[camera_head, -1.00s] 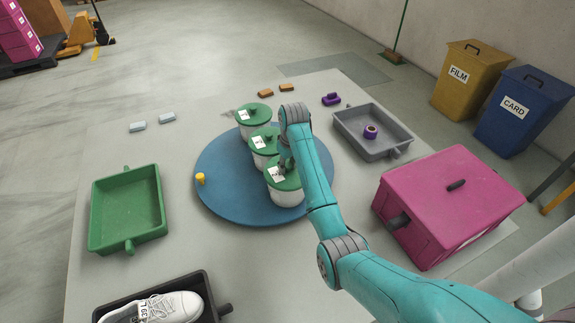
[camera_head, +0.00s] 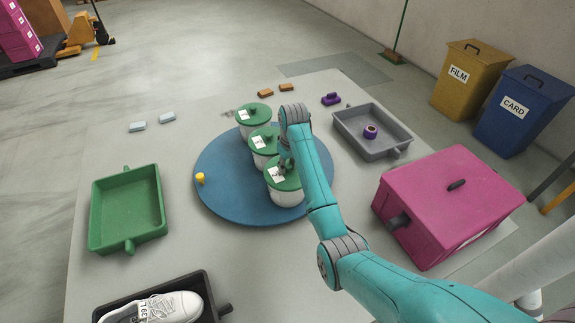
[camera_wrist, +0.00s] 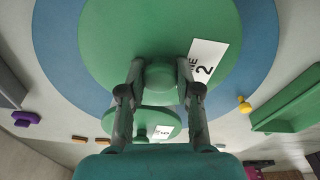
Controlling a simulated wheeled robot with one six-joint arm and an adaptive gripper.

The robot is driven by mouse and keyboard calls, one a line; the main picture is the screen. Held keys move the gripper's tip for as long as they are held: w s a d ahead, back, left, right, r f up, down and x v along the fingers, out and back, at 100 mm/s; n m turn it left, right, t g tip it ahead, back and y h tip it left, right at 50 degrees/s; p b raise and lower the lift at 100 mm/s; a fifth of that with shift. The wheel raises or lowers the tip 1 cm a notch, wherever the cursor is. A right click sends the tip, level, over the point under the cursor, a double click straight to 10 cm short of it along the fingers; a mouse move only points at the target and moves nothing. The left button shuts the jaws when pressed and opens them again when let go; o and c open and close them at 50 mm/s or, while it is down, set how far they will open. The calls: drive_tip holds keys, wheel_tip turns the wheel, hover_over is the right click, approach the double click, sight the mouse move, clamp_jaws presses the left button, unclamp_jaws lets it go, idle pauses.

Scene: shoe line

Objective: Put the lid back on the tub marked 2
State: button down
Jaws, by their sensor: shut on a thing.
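The green lid (camera_wrist: 110,45) with a white label reading 2 (camera_wrist: 205,62) fills much of the wrist view. My gripper (camera_wrist: 160,72) is shut on the lid's round knob, one finger on each side. In the head view this lid (camera_head: 291,184) is on the nearest white tub (camera_head: 288,198), on the blue round turntable (camera_head: 225,203). It looks level and seated on the rim, but I cannot tell whether it is fully down. My gripper (camera_head: 287,164) and arm partly cover it.
Two more white tubs with green lids (camera_head: 262,137) (camera_head: 252,113) stand behind in a row. A yellow peg (camera_head: 200,178) is at the turntable's left edge. A green tray (camera_head: 93,215) is left, a grey tray (camera_head: 345,130) and a pink box (camera_head: 445,195) are right.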

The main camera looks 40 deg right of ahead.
idle(0.8)
drive_tip(key=shift+c, duration=1.2)
unclamp_jaws()
drive_tip(key=shift+r, duration=3.45)
drive_tip(key=shift+c, duration=0.2)
clamp_jaws()
drive_tip(key=shift+f, duration=2.35)
drive_tip(key=shift+s, duration=0.15)
